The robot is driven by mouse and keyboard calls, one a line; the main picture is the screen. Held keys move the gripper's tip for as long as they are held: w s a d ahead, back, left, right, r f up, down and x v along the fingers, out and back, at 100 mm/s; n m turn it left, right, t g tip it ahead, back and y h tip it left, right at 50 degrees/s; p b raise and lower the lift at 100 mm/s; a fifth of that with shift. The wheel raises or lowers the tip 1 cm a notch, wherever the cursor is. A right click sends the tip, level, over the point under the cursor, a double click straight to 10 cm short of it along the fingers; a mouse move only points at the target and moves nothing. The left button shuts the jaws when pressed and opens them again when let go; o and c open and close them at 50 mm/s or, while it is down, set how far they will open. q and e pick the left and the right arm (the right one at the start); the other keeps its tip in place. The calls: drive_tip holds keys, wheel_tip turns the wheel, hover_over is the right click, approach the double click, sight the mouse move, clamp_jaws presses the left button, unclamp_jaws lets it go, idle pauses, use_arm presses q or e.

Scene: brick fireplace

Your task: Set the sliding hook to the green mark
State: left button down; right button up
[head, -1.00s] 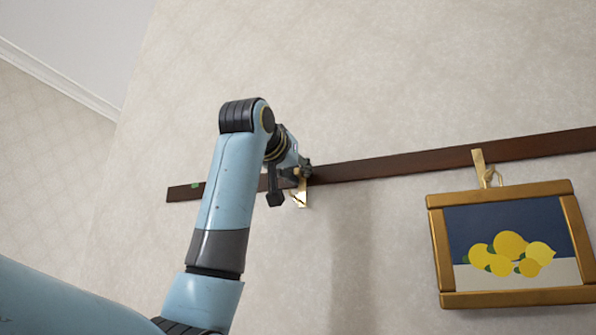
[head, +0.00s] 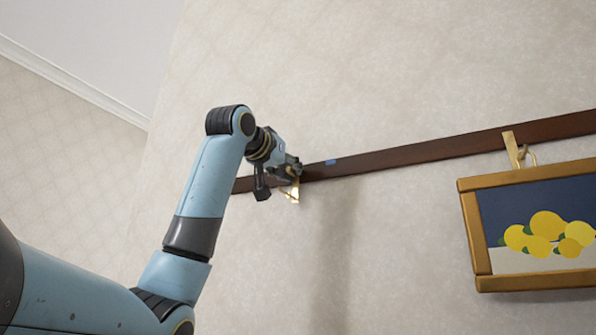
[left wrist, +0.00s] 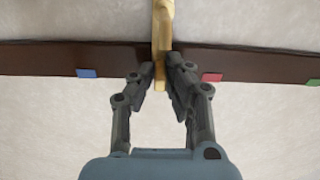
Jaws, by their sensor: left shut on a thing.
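The sliding hook is a brass piece (head: 291,195) on the dark wooden rail (head: 420,153). My left gripper (head: 290,171) is shut on it, and the hook's lower end shows below the jaws. In the left wrist view the hook (left wrist: 162,30) stands upright across the rail between the closed fingers (left wrist: 160,88). There the green mark (left wrist: 314,83) is at the far right edge, beyond the red mark (left wrist: 212,77). The blue mark (left wrist: 87,73) is left of the hook. In the head view the green mark is hidden behind my arm. My right gripper is out of view.
A framed lemon picture (head: 476,235) hangs from another brass hook (head: 511,148) farther right on the rail. The blue mark (head: 330,162) shows just right of my gripper in the head view. The wall below the rail between them is bare.

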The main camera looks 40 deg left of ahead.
use_arm(q)
drive_tip(key=c, duration=1.4)
unclamp_jaws()
drive_tip(key=shift+o, duration=0.2)
drive_tip(key=shift+s, duration=0.1)
drive_tip(key=v, duration=1.1)
drive_tip(key=shift+s, duration=0.4)
